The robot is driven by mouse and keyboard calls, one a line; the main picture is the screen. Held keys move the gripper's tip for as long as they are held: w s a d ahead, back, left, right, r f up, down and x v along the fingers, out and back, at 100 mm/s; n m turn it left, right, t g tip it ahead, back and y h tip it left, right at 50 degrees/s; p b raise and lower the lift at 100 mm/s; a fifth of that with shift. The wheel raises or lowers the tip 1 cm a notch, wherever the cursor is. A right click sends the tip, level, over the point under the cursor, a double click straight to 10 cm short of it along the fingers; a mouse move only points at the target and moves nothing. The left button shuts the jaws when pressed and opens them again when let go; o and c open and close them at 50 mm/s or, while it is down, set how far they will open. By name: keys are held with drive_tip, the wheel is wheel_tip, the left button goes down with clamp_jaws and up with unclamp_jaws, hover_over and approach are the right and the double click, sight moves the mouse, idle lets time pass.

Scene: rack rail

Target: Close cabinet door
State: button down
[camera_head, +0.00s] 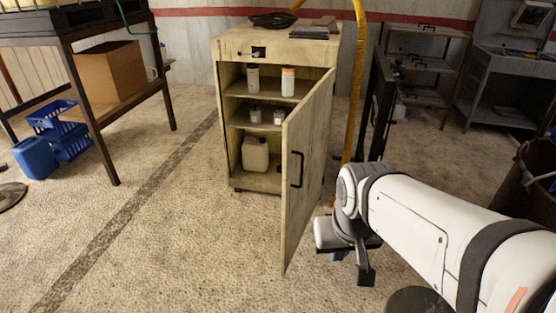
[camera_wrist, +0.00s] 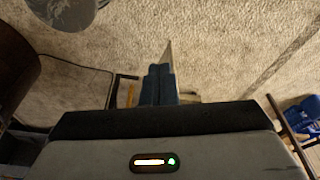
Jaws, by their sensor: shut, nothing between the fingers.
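The cabinet (camera_head: 236,150) is a worn cream unit. Its door (camera_head: 308,160) is hinged on the right side and stands wide open, swung out towards me. A dark handle (camera_head: 296,169) is on the door's face. My gripper (camera_head: 338,256) is low, to the right of the door near its free edge. In the wrist view its two dark blue fingers (camera_wrist: 158,72) are together and empty. A thin pale edge, which looks like the door (camera_wrist: 168,53), shows just beyond the fingertips. I cannot tell whether they touch it.
Bottles and a canister (camera_head: 255,154) stand on the cabinet's shelves. A yellow post (camera_head: 356,90) and a dark rack stand right of the cabinet. Blue crates (camera_head: 62,130) and a workbench are at the left. The floor (camera_head: 200,240) in front of the cabinet is clear.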

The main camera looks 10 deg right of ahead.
drive_tip(key=w+d+f+m+t+h+b, duration=0.1)
drive_tip(key=w+d+f+m+t+b, duration=0.1)
drive_tip(key=w+f+b, duration=0.4)
drive_tip(key=w+d+f+m+t+b, duration=0.1)
drive_tip(key=w+d+f+m+t, duration=0.2)
drive_tip(key=w, duration=0.6)
drive_tip(key=m+t+y+b, duration=0.6)
drive_tip(key=m+t+b, duration=0.3)
drive_tip(key=b, duration=0.7)
approach(287, 192)
drive_tip(key=w+d+f, duration=0.1)
drive_tip(key=w+d, duration=0.1)
drive_tip(key=w, duration=0.2)
drive_tip(key=a, duration=0.1)
drive_tip(key=w+a, duration=0.1)
drive_tip(key=shift+w+a+b, duration=0.35)
drive_tip(key=shift+w+a+m+t, duration=0.2)
drive_tip(key=shift+a+m+t, duration=0.1)
drive_tip(key=shift+a, duration=0.05)
